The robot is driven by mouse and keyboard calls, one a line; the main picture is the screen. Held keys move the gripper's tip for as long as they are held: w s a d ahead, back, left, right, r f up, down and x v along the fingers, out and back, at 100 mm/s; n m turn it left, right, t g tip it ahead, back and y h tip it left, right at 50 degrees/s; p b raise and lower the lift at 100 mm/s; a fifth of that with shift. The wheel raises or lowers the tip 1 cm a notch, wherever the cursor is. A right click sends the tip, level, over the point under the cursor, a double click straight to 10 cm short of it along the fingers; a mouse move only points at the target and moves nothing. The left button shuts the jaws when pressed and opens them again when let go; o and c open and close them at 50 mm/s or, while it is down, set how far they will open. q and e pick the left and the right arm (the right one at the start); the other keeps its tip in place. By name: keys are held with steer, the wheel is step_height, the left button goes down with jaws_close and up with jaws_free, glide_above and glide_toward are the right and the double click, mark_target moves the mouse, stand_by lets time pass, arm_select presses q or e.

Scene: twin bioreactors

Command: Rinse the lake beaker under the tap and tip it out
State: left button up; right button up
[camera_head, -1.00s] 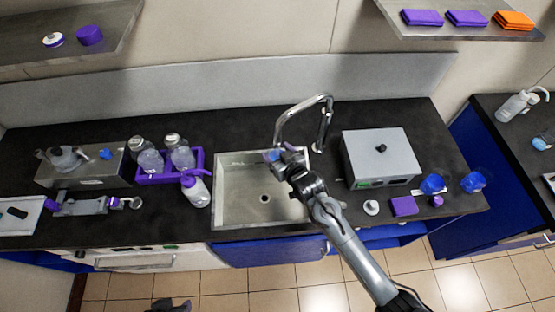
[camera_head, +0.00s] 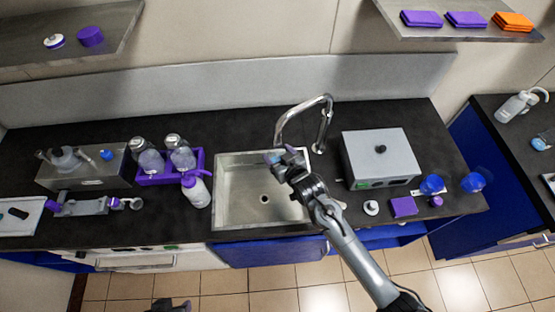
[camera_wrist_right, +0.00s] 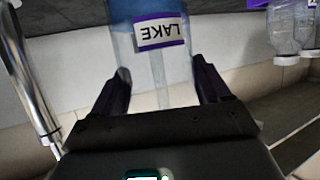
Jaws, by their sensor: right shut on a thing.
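The lake beaker (camera_wrist_right: 160,60) is clear and bluish, with a purple-edged LAKE label that reads upside down in the right wrist view. My right gripper (camera_wrist_right: 165,85) is shut on it, with one dark finger on each side. In the head view my right gripper (camera_head: 284,158) is over the back right of the steel sink (camera_head: 232,200), and only a small bluish bit of the beaker shows. The tap (camera_head: 303,104) arches over, its spout end close to the gripper. I cannot make out running water. My left gripper (camera_head: 172,305) shows only as a dark piece at the bottom edge.
A grey box (camera_head: 375,155) stands right of the sink, with blue beakers (camera_head: 432,184) beyond it. A purple rack (camera_head: 155,178) with bottles and a white wash bottle (camera_head: 196,190) stand close on the left. The sink's left half is clear.

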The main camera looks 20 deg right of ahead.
steer(key=s+d+p, duration=0.1)
steer(key=s+p, duration=0.3)
steer(key=s, duration=0.3)
steer(key=shift+p, duration=0.3)
steer(key=shift+r, duration=0.15)
